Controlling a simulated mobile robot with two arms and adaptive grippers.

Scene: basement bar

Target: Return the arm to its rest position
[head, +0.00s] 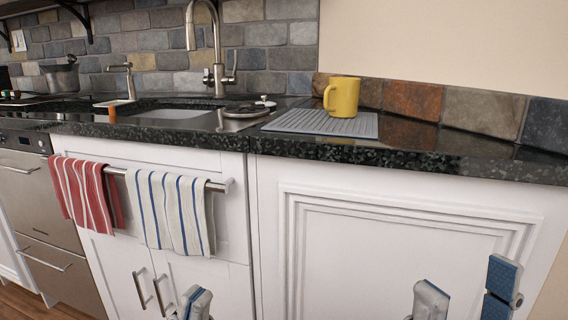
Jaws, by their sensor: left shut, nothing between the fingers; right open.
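My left gripper (194,303) shows at the bottom edge, in front of the white cabinet doors below the towels. It is shut and holds nothing; only its tip is in view. My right gripper (464,291) is at the bottom right, in front of the white cabinet panel (385,260). Its two fingers are spread apart with nothing between them, and one shows a blue pad. Both grippers are below the counter top and apart from the things on it. Most of both arms is out of view.
A yellow mug (342,97) stands upright on a grey ribbed mat (300,121) on the dark counter (460,160). A faucet (217,50) rises behind the sink (180,113). A red striped towel (85,192) and a blue striped towel (170,210) hang on a bar.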

